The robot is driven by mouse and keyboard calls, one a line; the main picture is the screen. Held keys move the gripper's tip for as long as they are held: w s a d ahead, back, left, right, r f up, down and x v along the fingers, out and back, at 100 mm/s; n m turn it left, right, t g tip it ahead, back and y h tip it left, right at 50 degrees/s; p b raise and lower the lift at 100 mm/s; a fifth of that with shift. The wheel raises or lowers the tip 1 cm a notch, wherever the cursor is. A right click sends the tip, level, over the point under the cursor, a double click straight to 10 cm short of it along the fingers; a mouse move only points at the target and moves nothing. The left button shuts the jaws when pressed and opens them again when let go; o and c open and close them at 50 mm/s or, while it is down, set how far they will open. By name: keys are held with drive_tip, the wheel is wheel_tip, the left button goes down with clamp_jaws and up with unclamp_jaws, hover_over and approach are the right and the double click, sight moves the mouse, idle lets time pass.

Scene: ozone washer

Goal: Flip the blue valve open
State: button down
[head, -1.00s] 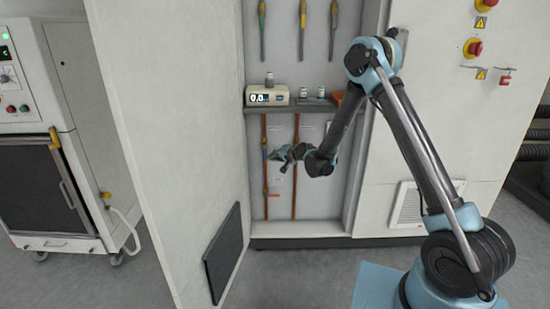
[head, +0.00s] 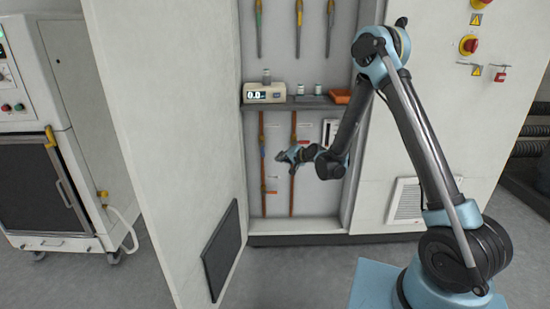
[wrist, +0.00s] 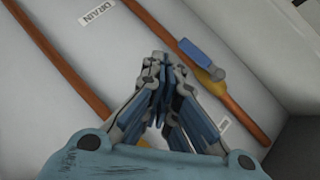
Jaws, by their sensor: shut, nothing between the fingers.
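The blue valve's handle (wrist: 203,54) shows in the wrist view, just right of my fingertips. It lies roughly along a copper pipe (wrist: 158,22), with a yellow valve body (wrist: 212,84) beside it. In the head view a small bluish spot (head: 263,153) on the left pipe looks like this handle. My gripper (wrist: 164,66) is shut and empty, its fingers together. In the head view my gripper (head: 281,157) is inside the cabinet, in front of the pipes, with its tip just right of the left pipe. I see no contact with the handle.
A second pipe (wrist: 62,62) runs parallel, with a DRAIN label (wrist: 98,12) between the pipes. A shelf (head: 300,102) above my gripper holds a display box (head: 264,93) and small bottles. The cabinet's open door (head: 165,150) stands at left. Another yellow part is mostly hidden behind my gripper.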

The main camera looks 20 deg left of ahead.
drive_tip(key=shift+s+d, duration=0.25)
drive_tip(key=shift+d, duration=0.55)
drive_tip(key=shift+s+d, duration=0.25)
drive_tip(key=shift+d, duration=0.5)
drive_tip(key=shift+r, duration=0.1)
